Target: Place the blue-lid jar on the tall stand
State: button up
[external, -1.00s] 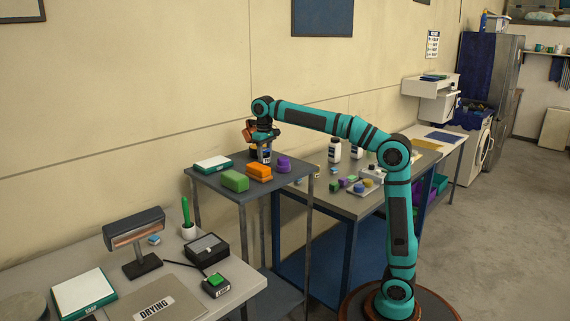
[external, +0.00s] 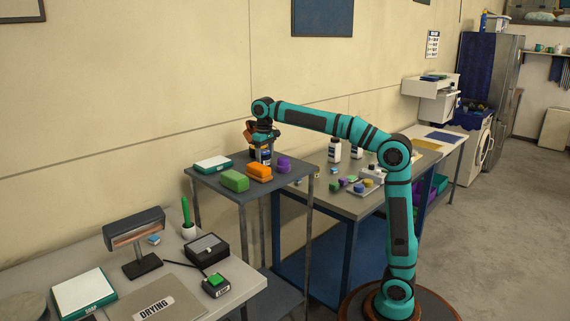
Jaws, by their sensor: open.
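The tall stand (external: 255,190) is a grey, thin-legged table left of centre. My gripper (external: 262,149) is over its back part, pointing down, with its jaws open. A small jar-like thing (external: 266,156) with blue and white on it stands on the stand right beneath and between the jaws. Its top is hidden by the gripper, so I cannot tell its lid colour or whether the jaws touch it.
A green block (external: 234,181), an orange block (external: 259,172), a purple piece (external: 283,164) and a white-topped green box (external: 213,164) crowd the stand. A lower workbench (external: 325,201) at right holds bottles and small pieces. A drying bench with a lamp (external: 135,235) is at front left.

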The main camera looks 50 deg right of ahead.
aim_at(265, 151)
notch_tip(265, 151, up, 12)
jog(key=shift+f, duration=0.15)
dwell(0.3)
jog(key=s+d+f+t, duration=0.4)
jog(key=s+d, duration=0.3)
jog(key=s, duration=0.2)
jog(key=s+d+f+m+t, duration=0.1)
jog(key=s+d+f+t, duration=0.3)
jog(key=s+d+t, duration=0.3)
jog(key=s+d+f+t, duration=0.5)
jog(key=s+d, duration=0.3)
jog(key=s, duration=0.4)
jog(key=shift+s+m+t, duration=0.4)
jog(key=shift+t, duration=0.3)
